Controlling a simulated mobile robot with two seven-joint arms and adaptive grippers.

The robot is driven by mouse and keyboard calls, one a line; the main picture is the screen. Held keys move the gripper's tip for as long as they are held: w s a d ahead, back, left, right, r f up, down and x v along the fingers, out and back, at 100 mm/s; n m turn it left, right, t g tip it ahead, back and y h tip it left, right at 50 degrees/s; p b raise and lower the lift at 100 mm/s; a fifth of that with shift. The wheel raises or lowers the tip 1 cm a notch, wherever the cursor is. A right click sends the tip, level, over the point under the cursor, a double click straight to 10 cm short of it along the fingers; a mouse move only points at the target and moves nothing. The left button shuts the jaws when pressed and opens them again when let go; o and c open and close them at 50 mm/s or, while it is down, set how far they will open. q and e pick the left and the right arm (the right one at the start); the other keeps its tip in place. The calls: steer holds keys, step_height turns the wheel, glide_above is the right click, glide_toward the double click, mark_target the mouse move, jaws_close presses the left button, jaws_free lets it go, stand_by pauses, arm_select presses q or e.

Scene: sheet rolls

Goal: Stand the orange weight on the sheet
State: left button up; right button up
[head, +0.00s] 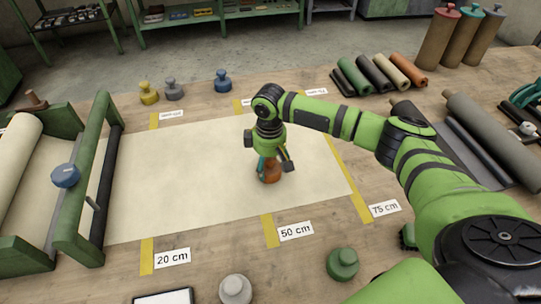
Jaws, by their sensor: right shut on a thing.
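The pale sheet (170,190) lies flat on the wooden table, running right from the green roll frame. My right gripper (270,172) points down over the right part of the sheet and is shut on the orange weight (271,175). The weight looks upright at the sheet's surface; its upper part is hidden by the fingers, and I cannot tell whether it touches the sheet. My left gripper is not clearly in view.
Yellow, grey and blue weights (222,81) stand behind the sheet. A light grey weight (235,289) and a green weight (343,263) stand in front. Tape marks read 20, 50 and 75 cm. Rolls (375,73) lie at the back right. The sheet's left part is clear.

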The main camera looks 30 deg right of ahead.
steer(key=shift+a, duration=0.1)
steer(key=o, duration=1.7)
steer(key=shift+f, duration=0.15)
step_height(320, 180, up, 12)
steer(key=shift+r+b, duration=0.15)
steer(key=shift+b, duration=0.6)
steer(key=shift+s, duration=0.1)
